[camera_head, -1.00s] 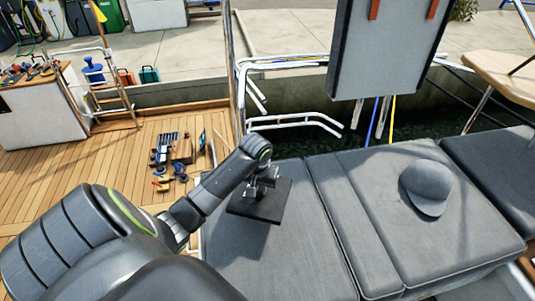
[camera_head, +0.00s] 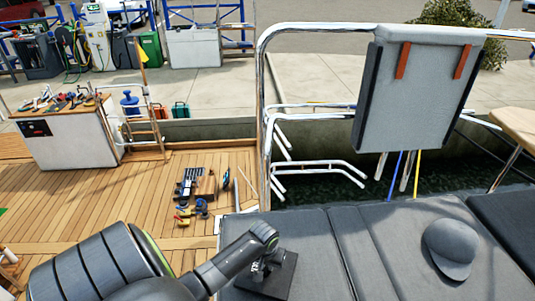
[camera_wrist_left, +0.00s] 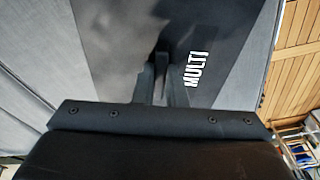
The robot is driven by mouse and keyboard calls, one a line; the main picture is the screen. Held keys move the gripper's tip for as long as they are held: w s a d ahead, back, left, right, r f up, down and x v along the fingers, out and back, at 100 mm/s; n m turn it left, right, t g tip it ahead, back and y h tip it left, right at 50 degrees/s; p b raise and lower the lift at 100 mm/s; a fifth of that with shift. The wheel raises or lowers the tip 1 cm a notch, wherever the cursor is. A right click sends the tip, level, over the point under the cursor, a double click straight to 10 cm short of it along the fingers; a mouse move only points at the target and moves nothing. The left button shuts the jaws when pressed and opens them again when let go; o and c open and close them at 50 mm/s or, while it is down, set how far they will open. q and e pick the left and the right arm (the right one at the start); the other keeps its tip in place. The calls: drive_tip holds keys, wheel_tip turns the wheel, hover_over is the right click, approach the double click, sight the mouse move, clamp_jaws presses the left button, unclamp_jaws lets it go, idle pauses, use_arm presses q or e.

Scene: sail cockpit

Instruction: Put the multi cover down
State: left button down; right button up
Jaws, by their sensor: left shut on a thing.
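The multi cover (camera_head: 277,281) is a flat, dark, roughly square piece at the lower middle of the head view. In the left wrist view the multi cover (camera_wrist_left: 222,40) fills the upper middle, with white MULTI lettering. My left gripper (camera_head: 262,267) is shut on it. In the left wrist view the fingers (camera_wrist_left: 160,80) reach onto the dark cover. The cover is over the grey seat cushion (camera_head: 315,245); I cannot tell whether it touches it. The arm hides part of it. My right gripper is not in view.
A grey cap (camera_head: 452,248) lies on the cushion to the right. A hanging grey panel (camera_head: 415,95) and white rails (camera_head: 320,166) stand behind the cushions. Several tools (camera_head: 192,195) lie on the wooden deck at left. The cushion between cover and cap is clear.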

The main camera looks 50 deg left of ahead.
sight(265, 271)
use_arm(q)
drive_tip(key=shift+f, duration=0.8)
drive_tip(key=shift+f, duration=0.1)
drive_tip(key=c, duration=1.5)
unclamp_jaws()
drive_tip(key=r, duration=0.4)
drive_tip(key=s+r, duration=0.1)
drive_tip(key=r, duration=0.7)
drive_tip(key=shift+s+d+r, duration=0.1)
drive_tip(key=shift+s+d, duration=0.15)
drive_tip(key=shift+d, duration=0.15)
drive_tip(key=shift+s, duration=0.1)
